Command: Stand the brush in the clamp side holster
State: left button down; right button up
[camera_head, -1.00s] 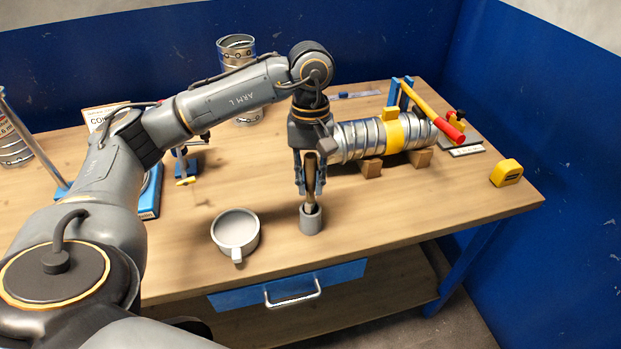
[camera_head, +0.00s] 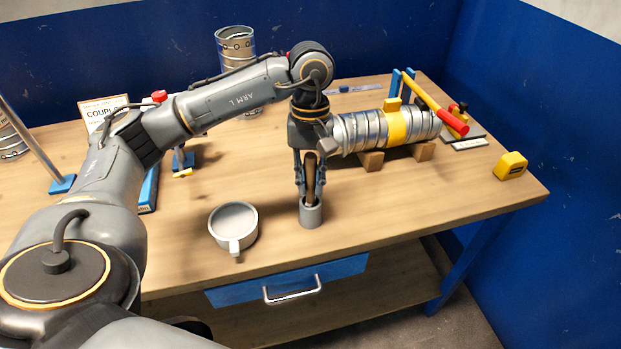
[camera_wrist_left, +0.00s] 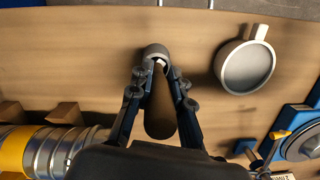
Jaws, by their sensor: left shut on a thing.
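The brush (camera_head: 311,172) shows as a brown handle, upright, between the fingers of my left gripper (camera_head: 310,190). My left gripper is shut on it. The brush's lower end is inside the mouth of a small grey cylindrical holster (camera_head: 310,215) near the table's front edge. My fingertips are just above the holster's rim. In the left wrist view the brush (camera_wrist_left: 160,112) runs between the fingers towards the holster (camera_wrist_left: 154,51). The bristles are hidden, and I cannot tell whether the brush rests on the bottom. My right gripper is not in view.
A grey mug (camera_head: 234,226) stands left of the holster. A metal spiral duct (camera_head: 358,133) with a yellow band lies on wooden blocks behind. A yellow tape measure (camera_head: 510,165) is at the right edge. The table front between is clear.

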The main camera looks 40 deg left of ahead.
pick_arm(q)
jog(key=shift+f, duration=0.2)
jog(key=c, duration=1.2)
grip_release()
jog(key=shift+r, duration=0.1)
jog(key=shift+o, duration=0.2)
jog(key=r, duration=0.4)
jog(key=w+r, duration=0.1)
jog(key=r, duration=0.3)
jog(key=a+r, duration=0.1)
jog(key=r, duration=0.2)
jog(key=shift+w+r, duration=0.25)
jog(key=shift+r, duration=0.15)
